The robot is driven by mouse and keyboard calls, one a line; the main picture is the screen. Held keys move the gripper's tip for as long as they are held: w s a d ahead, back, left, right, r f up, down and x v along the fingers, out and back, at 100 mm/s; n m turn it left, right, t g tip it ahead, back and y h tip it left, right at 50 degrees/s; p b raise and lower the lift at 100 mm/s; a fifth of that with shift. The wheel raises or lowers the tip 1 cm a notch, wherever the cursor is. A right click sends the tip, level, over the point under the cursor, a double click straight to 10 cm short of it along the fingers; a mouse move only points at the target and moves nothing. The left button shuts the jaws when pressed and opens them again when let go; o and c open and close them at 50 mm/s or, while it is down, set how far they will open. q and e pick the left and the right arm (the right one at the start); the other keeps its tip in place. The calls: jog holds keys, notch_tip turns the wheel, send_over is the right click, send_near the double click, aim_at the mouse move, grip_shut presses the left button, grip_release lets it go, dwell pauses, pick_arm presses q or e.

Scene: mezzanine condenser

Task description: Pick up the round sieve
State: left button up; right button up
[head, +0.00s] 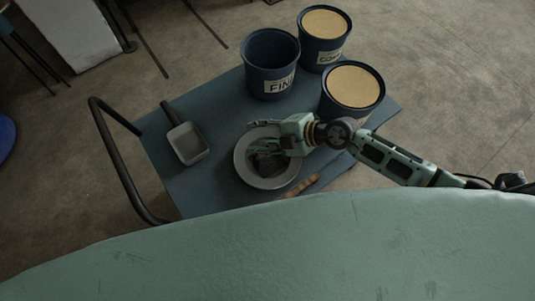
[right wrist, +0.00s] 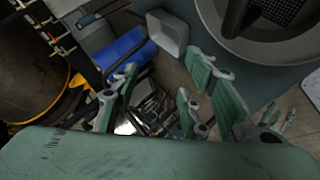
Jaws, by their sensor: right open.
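The round sieve (head: 241,164) is a grey round pan with a pale rim, lying on the blue-grey cart top. Dark mesh shows inside it at the top right of the right wrist view, where its rim (right wrist: 262,50) is cut off by the frame edge. My right gripper (head: 263,137) is open over the upper right part of the sieve, with its fingers pointing left. Nothing shows between its fingers. I cannot tell whether it touches the rim. My left gripper is not in view.
The cart top (head: 205,185) also bears a grey scoop (head: 188,143), an empty dark bucket (head: 270,63) labelled FINE, and a bucket with tan contents (head: 355,86). Another tan-filled bucket (head: 325,24) stands behind. A brown stick-like thing (head: 300,187) lies near the sieve. A black handle (head: 107,145) rises at left.

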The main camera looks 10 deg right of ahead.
jog(key=s+d+f+n+g+h, duration=0.1)
jog(key=d+f+g+h, duration=0.1)
jog(key=d+f+h, duration=0.35)
jog(key=shift+y, duration=0.85)
jog(key=x, duration=0.4)
jog(key=d+x, duration=0.1)
jog(key=x, duration=0.1)
jog(key=shift+f+p, duration=0.3)
jog(key=shift+f, duration=0.35)
grip_shut()
